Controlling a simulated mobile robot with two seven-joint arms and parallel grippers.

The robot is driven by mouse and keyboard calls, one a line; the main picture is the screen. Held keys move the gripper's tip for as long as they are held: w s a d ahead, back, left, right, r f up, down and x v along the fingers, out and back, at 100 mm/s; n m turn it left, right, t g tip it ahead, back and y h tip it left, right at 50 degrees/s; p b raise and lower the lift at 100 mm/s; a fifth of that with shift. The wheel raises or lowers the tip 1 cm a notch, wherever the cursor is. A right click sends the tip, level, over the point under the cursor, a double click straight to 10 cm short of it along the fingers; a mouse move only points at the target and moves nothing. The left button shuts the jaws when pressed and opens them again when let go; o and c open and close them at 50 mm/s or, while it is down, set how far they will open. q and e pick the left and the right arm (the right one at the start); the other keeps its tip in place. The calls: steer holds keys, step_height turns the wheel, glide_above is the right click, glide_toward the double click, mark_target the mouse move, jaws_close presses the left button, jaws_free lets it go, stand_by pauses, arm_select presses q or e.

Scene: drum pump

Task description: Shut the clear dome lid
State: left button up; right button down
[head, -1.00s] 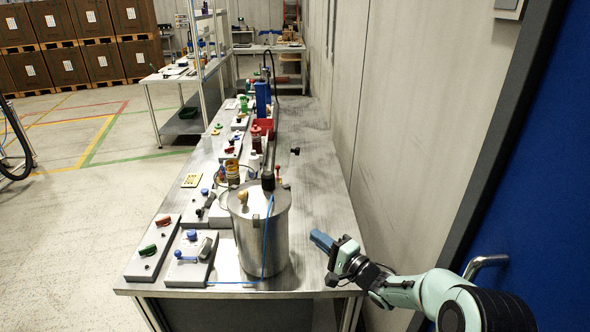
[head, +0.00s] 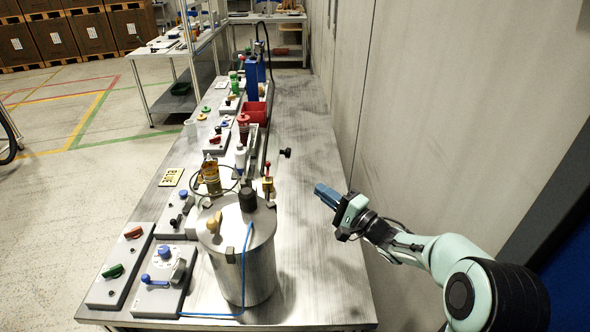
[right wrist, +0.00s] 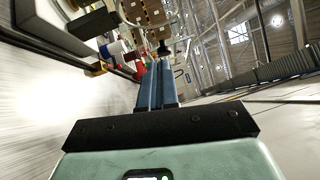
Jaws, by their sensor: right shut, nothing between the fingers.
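I cannot make out a clear dome lid in either view. My right gripper (head: 322,193) is over the right part of the metal bench (head: 325,255), right of the steel drum (head: 245,272) and apart from it. Its blue fingers are shut and empty. They also show closed together in the right wrist view (right wrist: 157,85). The drum has a flat metal lid on it with a tan knob (head: 214,222) and a black fitting (head: 248,200). My left gripper is not in view.
Boards with a red handle (head: 133,233) and a blue knob (head: 163,251) lie left of the drum. An amber bottle (head: 211,177) and a red bin (head: 254,112) stand farther back. A black knob (head: 286,153) is near the wall. The bench's right side is mostly clear.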

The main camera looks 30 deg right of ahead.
steer(key=p, duration=0.2)
glide_toward(272, 164)
steer(key=w+d, duration=0.2)
steer(key=w, duration=0.2)
steer(key=shift+w+a+r, duration=0.25)
steer(key=shift+w+a, duration=0.8)
steer(key=shift+a, duration=0.15)
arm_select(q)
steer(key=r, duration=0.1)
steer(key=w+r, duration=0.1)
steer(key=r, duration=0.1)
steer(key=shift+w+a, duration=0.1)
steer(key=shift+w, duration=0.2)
arm_select(e)
steer(key=shift+w+a, duration=0.15)
steer(key=shift+a, duration=0.2)
steer(key=shift+a+r, duration=0.15)
